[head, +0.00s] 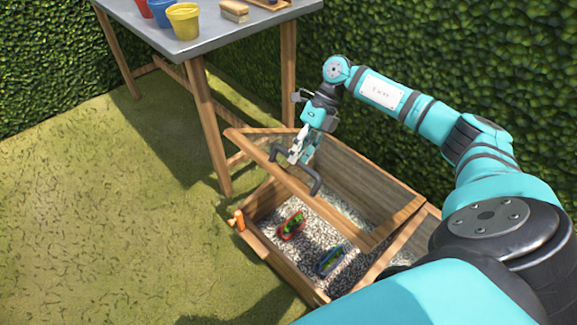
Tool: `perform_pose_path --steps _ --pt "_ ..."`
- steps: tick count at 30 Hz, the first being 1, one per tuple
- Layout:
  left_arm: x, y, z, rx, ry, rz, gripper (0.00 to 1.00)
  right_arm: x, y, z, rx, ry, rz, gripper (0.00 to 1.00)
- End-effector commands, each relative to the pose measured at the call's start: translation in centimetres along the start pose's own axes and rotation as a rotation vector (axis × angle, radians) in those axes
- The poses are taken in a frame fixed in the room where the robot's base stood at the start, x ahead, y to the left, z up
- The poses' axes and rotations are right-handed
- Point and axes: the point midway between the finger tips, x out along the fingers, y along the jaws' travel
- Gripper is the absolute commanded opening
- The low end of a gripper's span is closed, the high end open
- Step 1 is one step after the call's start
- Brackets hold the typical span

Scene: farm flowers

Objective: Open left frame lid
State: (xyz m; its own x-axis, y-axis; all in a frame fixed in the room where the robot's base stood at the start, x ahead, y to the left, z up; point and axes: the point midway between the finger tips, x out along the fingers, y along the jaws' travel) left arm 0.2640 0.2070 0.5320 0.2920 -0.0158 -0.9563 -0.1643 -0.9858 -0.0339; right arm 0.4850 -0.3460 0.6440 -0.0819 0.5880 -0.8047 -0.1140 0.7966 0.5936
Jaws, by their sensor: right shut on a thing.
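The left frame is a wooden box (277,262) on the grass with pale gravel inside. Its wood-edged lid (333,222) is raised and tilted, with its front edge up above the box, so the inside shows. My right gripper (303,170) is at the lid's front edge by a dark handle and is shut on it. The exact contact of the fingers is too small to make out. My left gripper is not in view.
A red tray (291,226) and a blue tray (330,261) with green plants sit in the box. An orange object (239,221) is at its front left corner. A grey table (215,32) with pots stands behind. Hedges border the grass, which is clear at left.

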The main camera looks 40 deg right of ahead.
Motion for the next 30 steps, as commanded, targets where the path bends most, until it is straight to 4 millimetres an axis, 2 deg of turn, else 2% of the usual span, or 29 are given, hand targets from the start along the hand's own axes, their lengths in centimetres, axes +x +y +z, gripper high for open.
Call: perform_pose_path --steps 1,3,12,20,29,30 --pt "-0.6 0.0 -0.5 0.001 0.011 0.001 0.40 -1.4 -0.1 0.1 0.002 -0.005 -0.007 0.00" --pt "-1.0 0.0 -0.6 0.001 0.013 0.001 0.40 -2.5 -0.3 0.1 0.003 -0.005 -0.008 0.00" --pt "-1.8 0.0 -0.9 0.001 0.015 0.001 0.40 -5.5 -1.1 0.0 0.002 -0.002 -0.010 0.00" --pt "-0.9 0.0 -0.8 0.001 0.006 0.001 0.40 -6.2 -1.4 -0.1 0.005 -0.001 -0.011 0.00" --pt "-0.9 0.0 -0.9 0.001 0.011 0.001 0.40 -6.1 -1.5 -0.1 0.006 -0.001 -0.011 0.00" --pt "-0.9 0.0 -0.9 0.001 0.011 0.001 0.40 -6.1 -1.5 -0.1 0.007 0.000 -0.011 0.16"
